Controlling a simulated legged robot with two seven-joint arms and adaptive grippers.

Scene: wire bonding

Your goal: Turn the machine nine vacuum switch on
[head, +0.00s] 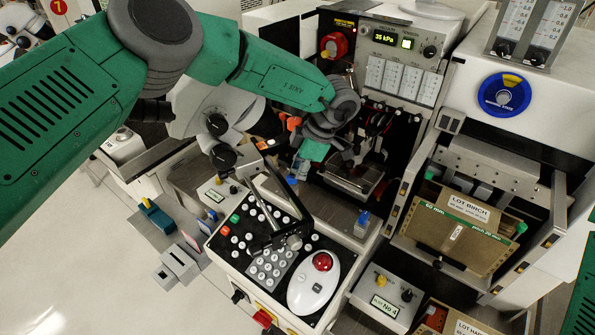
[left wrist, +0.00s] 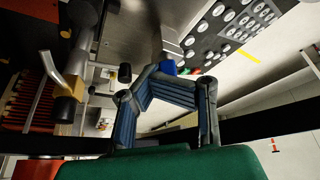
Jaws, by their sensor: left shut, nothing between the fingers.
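My left gripper (head: 322,150) is over the machine deck, behind the keypad console, with its arm coming in from the upper left. It is shut and empty; its dark fingers also show in the left wrist view (left wrist: 165,92), near a small blue part (left wrist: 168,67). I read no label for machine nine or a vacuum switch. The front panel with the 35 kPa display (head: 384,38) has a lit green button (head: 407,43) and a black knob (head: 430,51). A metal lever in a brass collar (left wrist: 72,86) shows in the left wrist view. My right gripper is out of view.
The keypad console (head: 268,262) carries a red-topped white mouse-like control (head: 313,283). A small box marked No 4 (head: 388,298) has yellow and black knobs. A lot bin (head: 462,232) stands at right. The microscope head (head: 200,112) is close beside my left arm.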

